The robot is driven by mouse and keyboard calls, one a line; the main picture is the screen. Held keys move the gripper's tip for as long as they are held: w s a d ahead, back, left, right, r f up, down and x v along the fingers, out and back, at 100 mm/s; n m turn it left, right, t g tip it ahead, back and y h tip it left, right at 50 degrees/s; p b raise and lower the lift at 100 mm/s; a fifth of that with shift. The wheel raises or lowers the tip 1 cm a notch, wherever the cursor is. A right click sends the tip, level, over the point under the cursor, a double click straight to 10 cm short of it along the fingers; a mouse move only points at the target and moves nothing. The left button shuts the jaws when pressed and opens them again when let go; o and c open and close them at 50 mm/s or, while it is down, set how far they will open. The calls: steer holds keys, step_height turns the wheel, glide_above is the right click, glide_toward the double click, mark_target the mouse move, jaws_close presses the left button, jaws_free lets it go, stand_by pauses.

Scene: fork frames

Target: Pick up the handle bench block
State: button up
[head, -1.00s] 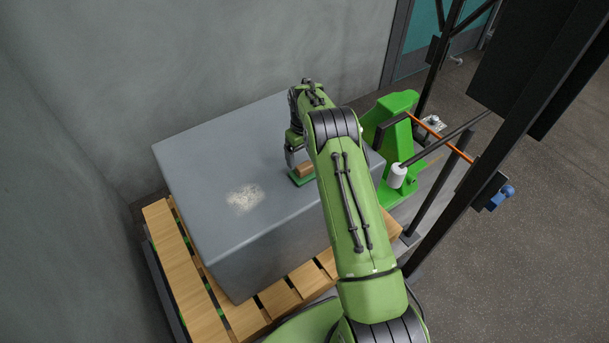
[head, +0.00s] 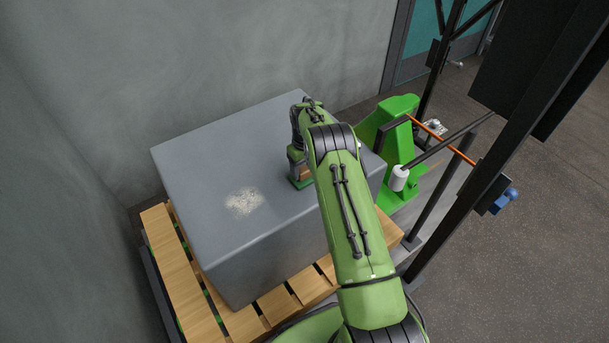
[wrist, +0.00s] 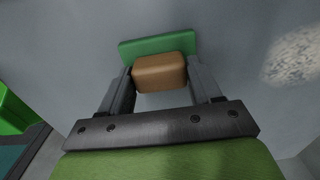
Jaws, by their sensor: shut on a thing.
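The handle bench block has a green base and a brown wooden handle. In the wrist view the handle (wrist: 160,73) lies between the two fingers of my gripper (wrist: 161,82), and the green base (wrist: 158,46) shows beyond it. My gripper is shut on the handle. In the head view the block (head: 301,183) is on top of the grey box, mostly hidden by my gripper and arm. I cannot tell whether its base touches the surface.
The large grey box (head: 205,165) stands on a wooden pallet (head: 172,255). A pale speckled patch (head: 243,202) marks its top. A green stand (head: 398,118) and dark posts (head: 440,190) are close on the right. Walls are behind and left.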

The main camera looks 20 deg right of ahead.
mark_target(304, 168)
steer(key=shift+r, duration=0.1)
step_height(304, 168, up, 10)
steer(key=p, duration=0.3)
steer(key=o, duration=0.4)
steer(key=c, duration=0.6)
